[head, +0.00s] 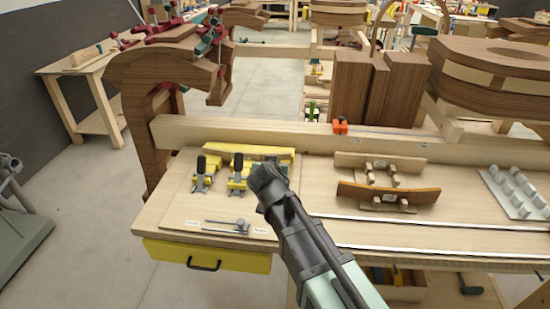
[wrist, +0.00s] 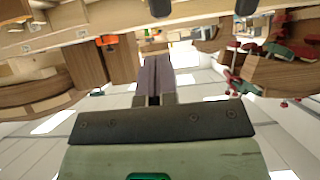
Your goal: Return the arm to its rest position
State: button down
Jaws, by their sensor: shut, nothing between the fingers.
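My arm rises from the lower edge of the head view, and its dark end (head: 268,182) is over the front part of the wooden workbench (head: 300,205). The fingers cannot be made out there. In the wrist view my gripper (wrist: 157,62) shows as two purplish fingers side by side, shut with nothing between them. That view is upside down, with the bench along its top.
Two black-handled toggle clamps (head: 238,172) stand left of my arm by a yellow-edged form (head: 235,152). A curved slat form (head: 388,193) and a grey pegged rack (head: 520,193) lie right. A beam (head: 250,134) with an orange clamp (head: 340,127) runs behind.

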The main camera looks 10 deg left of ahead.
jog(key=v, duration=0.3)
jog(key=shift+p, duration=0.35)
jog(key=s+d+f+g+b, duration=0.1)
jog(key=s+d+f+g, duration=0.2)
jog(key=d, duration=0.5)
jog(key=s+d+f+g+b, duration=0.1)
jog(key=s+d+f+g, duration=0.3)
jog(key=s+d, duration=0.4)
jog(key=s+d+f+g+b, duration=0.1)
jog(key=s+d+f+g, duration=0.3)
jog(key=d, duration=0.5)
jog(key=shift+s+d+f+g, duration=0.25)
jog(key=shift+s+g, duration=0.05)
jog(key=shift+s, duration=0.55)
